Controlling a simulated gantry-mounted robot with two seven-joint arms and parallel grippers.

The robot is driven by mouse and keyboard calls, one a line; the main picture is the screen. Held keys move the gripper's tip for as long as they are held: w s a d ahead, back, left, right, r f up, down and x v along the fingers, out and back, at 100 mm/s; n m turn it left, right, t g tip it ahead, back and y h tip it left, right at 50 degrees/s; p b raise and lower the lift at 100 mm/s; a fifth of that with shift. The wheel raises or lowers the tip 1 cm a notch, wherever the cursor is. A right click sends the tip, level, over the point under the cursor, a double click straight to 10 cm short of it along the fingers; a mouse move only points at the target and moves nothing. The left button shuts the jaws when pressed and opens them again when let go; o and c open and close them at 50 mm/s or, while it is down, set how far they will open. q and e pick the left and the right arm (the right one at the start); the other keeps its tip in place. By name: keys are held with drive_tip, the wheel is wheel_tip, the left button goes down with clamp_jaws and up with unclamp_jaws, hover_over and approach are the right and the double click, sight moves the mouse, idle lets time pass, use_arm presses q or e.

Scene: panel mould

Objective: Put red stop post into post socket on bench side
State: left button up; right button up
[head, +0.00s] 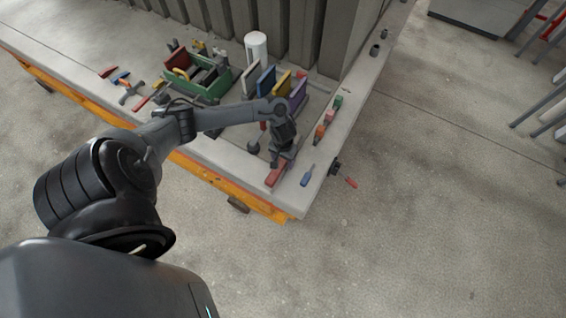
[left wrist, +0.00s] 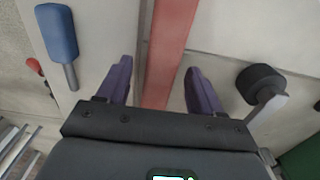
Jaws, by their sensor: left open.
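My left gripper (head: 279,165) is open, pointing down near the front corner of the bench. In the left wrist view its two purple fingers (left wrist: 157,76) stand on either side of a long red bar (left wrist: 167,50), with a gap on each side. The red bar (head: 273,176) also shows under the gripper in the head view. A smaller red piece (head: 351,182) shows beyond the bench's right side, next to a dark fitting (head: 335,168). I cannot tell for certain which red piece is the stop post, or whether the fitting is the socket. My right gripper is not in view.
A blue-handled tool (head: 307,175) lies right of the gripper. Green, orange and red blocks (head: 328,118) line the bench's right edge. A green crate (head: 207,84), upright coloured panels (head: 283,84) and a white cylinder (head: 256,47) stand farther back.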

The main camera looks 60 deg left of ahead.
use_arm(q)
drive_tip(key=shift+f, duration=0.35)
clamp_jaws()
drive_tip(key=shift+r, duration=0.15)
